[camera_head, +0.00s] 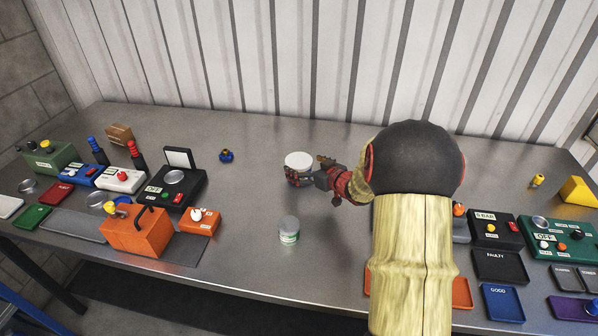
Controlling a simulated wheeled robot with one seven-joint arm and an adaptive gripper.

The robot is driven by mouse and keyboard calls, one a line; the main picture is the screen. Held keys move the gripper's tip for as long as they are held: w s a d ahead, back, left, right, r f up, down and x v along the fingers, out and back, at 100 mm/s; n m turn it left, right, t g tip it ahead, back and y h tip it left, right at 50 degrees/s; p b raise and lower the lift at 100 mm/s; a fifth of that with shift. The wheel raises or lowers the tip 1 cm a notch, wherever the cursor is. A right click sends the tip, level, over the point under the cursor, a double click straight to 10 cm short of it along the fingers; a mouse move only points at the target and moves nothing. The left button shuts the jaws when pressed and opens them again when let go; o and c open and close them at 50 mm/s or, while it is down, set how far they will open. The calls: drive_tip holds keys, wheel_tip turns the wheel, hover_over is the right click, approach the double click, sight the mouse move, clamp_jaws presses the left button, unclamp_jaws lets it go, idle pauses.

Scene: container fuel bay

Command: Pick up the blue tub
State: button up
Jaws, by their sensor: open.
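A round tub with a white lid (298,160) stands on the metal bench near the middle. Its body is mostly hidden by my gripper, so I cannot tell whether it is blue. My gripper (299,177) is open, reaching in from the right with its red fingers at the tub's near side; I cannot tell if they touch it. A second, pale tub with a grey lid and a green-and-white label (289,231) stands upright nearer the bench's front edge. A small dark blue object with an orange-yellow part (226,155) sits further back on the left.
An orange box with a handle (137,232) and a black control box (172,187) stand at left among several devices. On the right are a black tray (500,267), a blue tray (503,304) and a green panel (562,240). The bench middle is mostly clear; a corrugated wall stands behind.

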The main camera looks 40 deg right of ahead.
drive_tip(key=shift+w+a+f+b, duration=0.1)
drive_tip(key=shift+w+f+b, duration=0.15)
drive_tip(key=shift+w+f, duration=0.3)
drive_tip(key=shift+w+a+f+b, duration=0.1)
drive_tip(key=shift+w+f+b, duration=0.2)
drive_tip(key=shift+w, duration=0.35)
drive_tip(key=shift+w+d, duration=0.1)
drive_tip(key=shift+w, duration=0.3)
drive_tip(key=c, duration=0.3)
drive_tip(key=shift+r, duration=0.1)
drive_tip(key=c, duration=1.3)
